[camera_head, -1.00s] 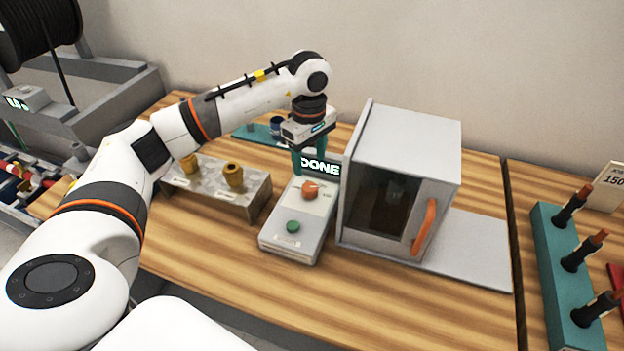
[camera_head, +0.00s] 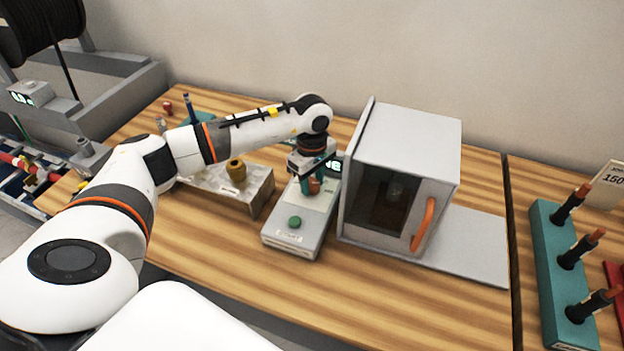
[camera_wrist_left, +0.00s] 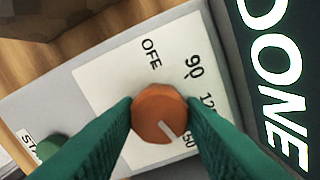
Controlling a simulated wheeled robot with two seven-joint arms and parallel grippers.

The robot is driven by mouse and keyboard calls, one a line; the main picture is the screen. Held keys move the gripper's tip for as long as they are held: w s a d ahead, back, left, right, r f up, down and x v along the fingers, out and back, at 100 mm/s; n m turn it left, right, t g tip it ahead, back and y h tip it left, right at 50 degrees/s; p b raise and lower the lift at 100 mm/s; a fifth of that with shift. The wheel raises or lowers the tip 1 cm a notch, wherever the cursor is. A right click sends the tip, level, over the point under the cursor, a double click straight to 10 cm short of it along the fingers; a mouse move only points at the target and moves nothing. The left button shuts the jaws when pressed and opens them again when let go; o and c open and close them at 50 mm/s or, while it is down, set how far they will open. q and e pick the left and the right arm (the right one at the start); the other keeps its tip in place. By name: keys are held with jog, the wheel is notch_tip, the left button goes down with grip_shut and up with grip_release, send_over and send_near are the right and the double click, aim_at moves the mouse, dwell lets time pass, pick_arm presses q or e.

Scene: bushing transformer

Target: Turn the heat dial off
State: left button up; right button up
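In the head view the dial (camera_head: 314,186) is partly hidden by my left gripper (camera_head: 309,187). In the left wrist view the green fingers of my left gripper (camera_wrist_left: 160,112) stand on either side of the dial, close to its sides; I cannot tell whether they press on it. The control box (camera_head: 300,221) has a green button (camera_head: 295,222) and a display reading DONE (camera_wrist_left: 275,75). My right gripper is not in view.
A grey oven-like box (camera_head: 405,145) with an orange handle (camera_head: 423,224) stands right beside the control box. A grey stand with a yellow-brown bushing (camera_head: 236,170) is on the left. A teal rack (camera_head: 552,270) holds several dark rods at far right.

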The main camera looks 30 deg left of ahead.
pick_arm(q)
jog(key=c, duration=0.4)
jog(key=shift+c, duration=0.2)
